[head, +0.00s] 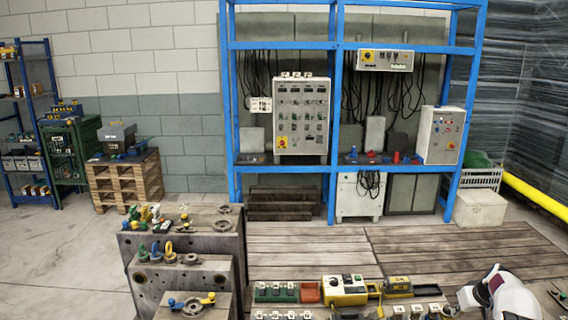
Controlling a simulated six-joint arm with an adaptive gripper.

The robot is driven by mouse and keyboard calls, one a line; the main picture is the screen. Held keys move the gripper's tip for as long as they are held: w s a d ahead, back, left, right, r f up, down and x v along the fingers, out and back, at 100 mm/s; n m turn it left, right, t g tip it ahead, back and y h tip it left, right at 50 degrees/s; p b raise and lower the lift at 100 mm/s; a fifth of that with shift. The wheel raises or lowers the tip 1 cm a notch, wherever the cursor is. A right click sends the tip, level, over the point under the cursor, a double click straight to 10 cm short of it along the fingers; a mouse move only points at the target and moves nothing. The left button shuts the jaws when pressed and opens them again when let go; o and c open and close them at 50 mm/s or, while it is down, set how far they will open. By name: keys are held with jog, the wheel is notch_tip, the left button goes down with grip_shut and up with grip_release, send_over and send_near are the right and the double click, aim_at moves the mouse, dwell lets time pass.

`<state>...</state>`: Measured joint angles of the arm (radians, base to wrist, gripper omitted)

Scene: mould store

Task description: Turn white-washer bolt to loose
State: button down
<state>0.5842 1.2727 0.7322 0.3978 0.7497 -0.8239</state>
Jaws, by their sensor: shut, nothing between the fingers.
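I cannot pick out a white-washer bolt for certain at this size. Several small yellow, green and white fittings (150,216) stand on top of the rear grey mould block (218,242). On the middle block (205,281) stand yellow and green ring-shaped fittings (156,253) beside a flat round metal part (190,260). On the front block a blue and yellow bar-like fitting (190,302) lies across a round metal part. A white rounded part of my arm shows at the lower right. My gripper is not in view.
A yellow control box (344,290) and trays of small switches (276,292) lie on the planked surface (300,252) right of the blocks. A blue rack (335,120) with electrical cabinets stands behind. A wooden pallet stack (125,182) stands at the left.

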jog(key=shift+s, duration=0.15)
jog(key=shift+s+d, duration=0.1)
jog(key=shift+s, duration=0.1)
dwell(0.3)
jog(key=shift+r, duration=0.1)
jog(key=shift+r, duration=2.9)
jog(key=shift+r, duration=0.1)
jog(key=shift+w+a+r, duration=0.1)
jog(key=shift+a+r, duration=0.15)
jog(key=shift+a, duration=0.4)
jog(key=shift+w+a+r, duration=0.1)
jog(key=shift+a+r, duration=0.1)
jog(key=shift+a, duration=0.4)
